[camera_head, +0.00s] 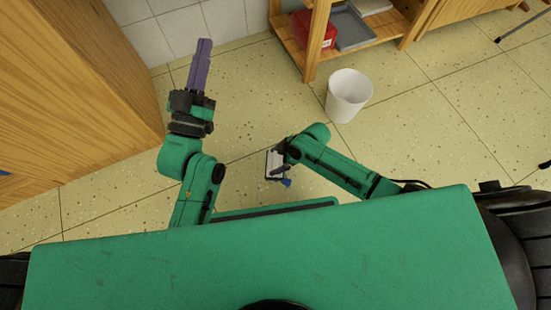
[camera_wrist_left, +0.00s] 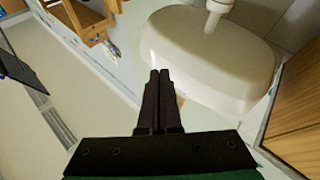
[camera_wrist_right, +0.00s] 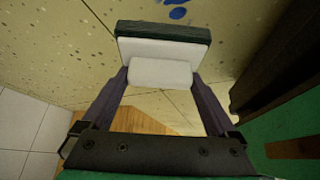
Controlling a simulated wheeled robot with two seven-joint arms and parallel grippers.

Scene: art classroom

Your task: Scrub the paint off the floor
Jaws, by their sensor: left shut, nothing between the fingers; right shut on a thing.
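My right gripper (camera_wrist_right: 160,75) is shut on the white grip of a scrubber (camera_wrist_right: 160,50) that has a dark green edge. In the head view the right gripper (camera_head: 280,158) holds the scrubber (camera_head: 273,166) low by the floor; I cannot tell if it touches. A blue paint spot (camera_head: 287,183) lies on the floor beside the scrubber. In the right wrist view blue paint (camera_wrist_right: 178,13) shows just past the scrubber's green edge, with a smaller blue mark near it. My left gripper (camera_head: 205,45) is shut and empty, raised at the left; its fingers also show in the left wrist view (camera_wrist_left: 160,75).
A wooden shelf (camera_head: 310,62) with a red box (camera_head: 320,32) is behind. A wooden cabinet (camera_head: 70,90) stands at the left. A pale basin (camera_wrist_left: 205,60) shows in the left wrist view.

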